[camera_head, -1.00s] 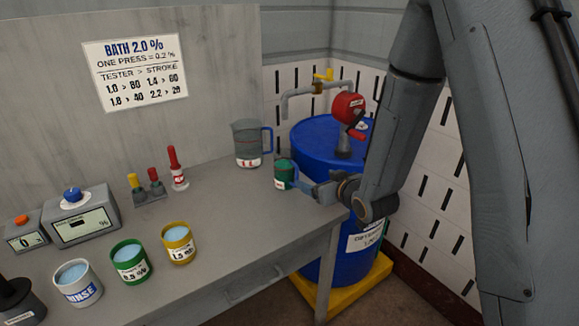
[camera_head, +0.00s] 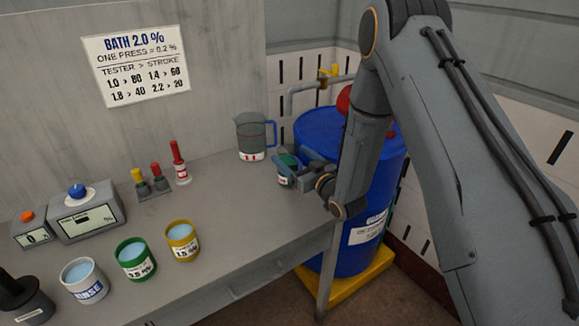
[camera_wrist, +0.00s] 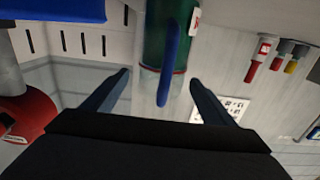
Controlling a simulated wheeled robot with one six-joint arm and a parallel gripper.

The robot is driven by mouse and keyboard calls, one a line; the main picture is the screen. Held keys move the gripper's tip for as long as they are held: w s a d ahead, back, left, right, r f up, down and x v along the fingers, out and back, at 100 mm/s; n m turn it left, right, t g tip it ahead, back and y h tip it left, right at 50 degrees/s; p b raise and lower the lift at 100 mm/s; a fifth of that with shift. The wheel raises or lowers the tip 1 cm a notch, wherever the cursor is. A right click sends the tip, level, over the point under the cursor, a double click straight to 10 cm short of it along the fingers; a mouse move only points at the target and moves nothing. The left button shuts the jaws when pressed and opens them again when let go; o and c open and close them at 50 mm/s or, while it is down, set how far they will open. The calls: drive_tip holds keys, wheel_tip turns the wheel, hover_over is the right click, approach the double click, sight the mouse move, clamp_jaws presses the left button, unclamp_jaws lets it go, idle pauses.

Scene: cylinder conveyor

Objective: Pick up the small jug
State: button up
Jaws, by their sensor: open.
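The small jug is a green cup-like jug (camera_head: 285,181) with a white label, standing near the right end of the grey table. In the wrist view its green body (camera_wrist: 178,48) and blue handle (camera_wrist: 167,60) show upside down at the top middle. My gripper (camera_head: 289,167) is open at the jug, with its fingers partly hiding it in the head view. In the wrist view the open fingers (camera_wrist: 160,80) lie to either side of the handle's line, with a gap on each side. I cannot tell whether either finger touches the jug.
A larger clear jug (camera_head: 250,138) with a blue handle stands just behind. A blue drum (camera_head: 370,205) with a red pump stands on a yellow tray (camera_head: 345,292) beside the table's right edge. Coloured cups (camera_head: 183,240) and testers (camera_head: 88,212) stand to the left.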

drive_tip(key=shift+x, duration=0.85)
drive_tip(key=shift+a, duration=0.1)
drive_tip(key=shift+c, duration=0.4)
drive_tip(key=c, duration=1.1)
drive_tip(key=shift+c, duration=0.9)
drive_tip(key=shift+r, duration=0.15)
